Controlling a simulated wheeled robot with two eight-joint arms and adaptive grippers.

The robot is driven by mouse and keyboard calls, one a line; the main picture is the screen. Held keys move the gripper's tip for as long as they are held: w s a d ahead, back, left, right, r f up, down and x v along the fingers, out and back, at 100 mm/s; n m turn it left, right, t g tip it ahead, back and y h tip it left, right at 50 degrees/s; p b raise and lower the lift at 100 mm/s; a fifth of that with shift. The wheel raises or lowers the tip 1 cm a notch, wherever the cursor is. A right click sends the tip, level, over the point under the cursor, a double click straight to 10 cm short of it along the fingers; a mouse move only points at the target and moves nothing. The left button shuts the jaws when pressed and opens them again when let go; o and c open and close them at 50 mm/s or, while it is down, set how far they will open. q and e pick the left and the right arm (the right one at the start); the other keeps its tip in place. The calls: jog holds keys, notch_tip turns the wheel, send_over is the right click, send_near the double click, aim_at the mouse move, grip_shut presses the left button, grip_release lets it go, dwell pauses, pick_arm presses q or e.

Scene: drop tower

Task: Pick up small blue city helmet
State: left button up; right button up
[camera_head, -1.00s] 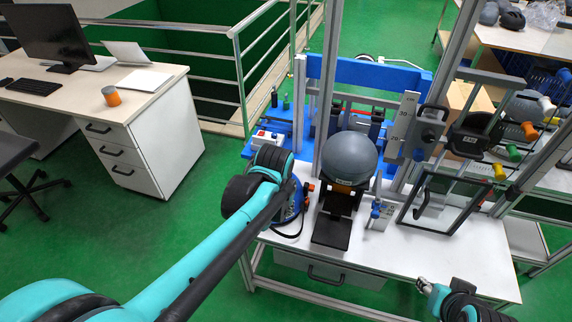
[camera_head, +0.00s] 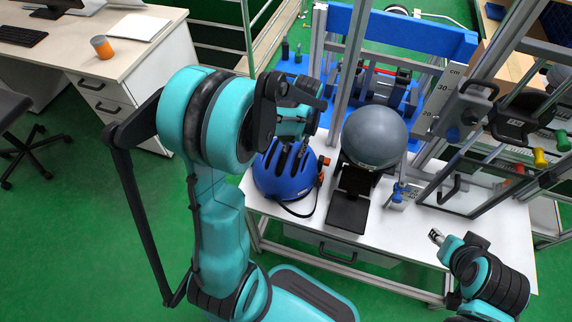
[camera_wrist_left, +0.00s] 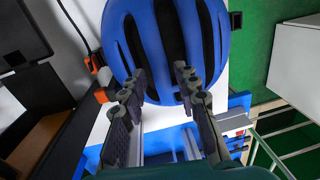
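The small blue city helmet (camera_head: 283,178) with dark vents lies on the white table at its left end, beside a grey ball-like headform. A dark strap loops out at its front. My left gripper (camera_head: 299,143) is just above and behind the helmet, partly hidden by its own arm. In the left wrist view the helmet (camera_wrist_left: 152,38) fills the top middle. There the left gripper's two dark fingers (camera_wrist_left: 160,73) are apart, with the blue shell showing between and beyond the tips. I cannot tell whether they touch it. My right gripper (camera_head: 437,237) is by the table's front right, too small to read.
The grey headform (camera_head: 374,137) sits on a black holder (camera_head: 349,205) just right of the helmet. Metal posts, a height scale (camera_head: 441,97) and a framed clear panel (camera_head: 470,190) crowd the right. A blue frame (camera_head: 405,32) stands behind. The white table (camera_head: 395,240) is clear in front.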

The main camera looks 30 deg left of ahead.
pick_arm(q)
notch_tip(320, 180, down, 2)
jog(key=shift+a+f+b, duration=0.1)
jog(key=shift+f+b, duration=0.05)
jog(key=shift+b, duration=0.15)
pick_arm(e)
jog(key=shift+f, duration=0.55)
pick_arm(q)
grip_shut()
